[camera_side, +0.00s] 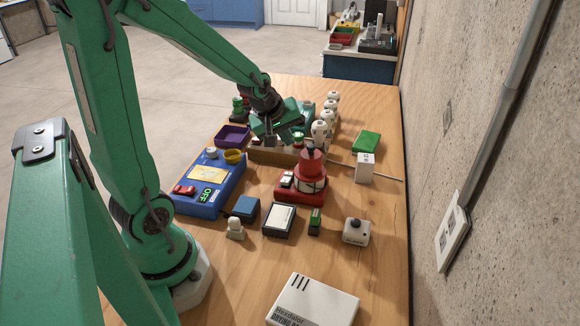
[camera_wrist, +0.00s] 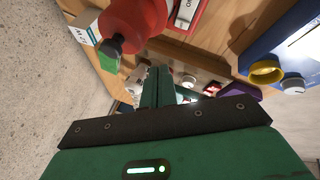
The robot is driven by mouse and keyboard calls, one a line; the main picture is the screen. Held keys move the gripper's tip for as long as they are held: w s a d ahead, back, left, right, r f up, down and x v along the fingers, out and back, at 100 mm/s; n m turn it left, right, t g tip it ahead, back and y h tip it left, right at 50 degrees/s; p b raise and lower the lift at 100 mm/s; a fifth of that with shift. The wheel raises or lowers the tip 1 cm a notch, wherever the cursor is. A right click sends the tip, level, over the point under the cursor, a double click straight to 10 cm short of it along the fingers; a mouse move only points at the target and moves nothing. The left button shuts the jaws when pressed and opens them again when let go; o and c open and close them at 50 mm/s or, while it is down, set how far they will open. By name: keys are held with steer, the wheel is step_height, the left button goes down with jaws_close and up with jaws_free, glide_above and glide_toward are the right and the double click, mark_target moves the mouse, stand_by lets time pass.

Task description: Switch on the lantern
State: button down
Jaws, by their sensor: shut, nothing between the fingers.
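The shut fingers also show in the wrist view (camera_wrist: 160,82).
A blue panel (camera_side: 208,188) reading OFF, with a yellow ring (camera_side: 234,156), stands left of the lantern. White figures (camera_side: 320,133) line up behind. A white box (camera_side: 365,168) and green block (camera_side: 366,142) stand right. The wooden table's (camera_side: 385,250) right strip is mostly clear.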

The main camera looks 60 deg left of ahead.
glide_toward(289, 178)
steer(key=shift+w+a+f, duration=0.25)
steer(key=shift+w+f, duration=0.35)
steer(key=shift+f, duration=0.1)
steer(key=shift+w+a+f, duration=0.25)
steer(key=shift+w+f, duration=0.35)
steer(key=shift+f, duration=0.05)
steer(key=shift+w+a+f, duration=0.25)
steer(key=shift+w+f, duration=0.4)
steer(key=shift+f, duration=0.05)
steer(key=shift+s+d+f, duration=0.1)
steer(key=shift+s+f, duration=0.05)
steer(key=shift+f, duration=0.85)
stand_by(2.3)
steer(key=shift+s+r, duration=0.1)
steer(key=shift+r, duration=0.6)
steer(key=shift+r, duration=0.2)
steer(key=shift+r, duration=0.25)
steer(key=shift+w+a+r, duration=0.15)
steer(key=shift+r, duration=0.9)
steer(key=shift+w+a+r, duration=0.15)
steer(key=shift+w+r, duration=0.05)
steer(key=shift+r, duration=0.85)
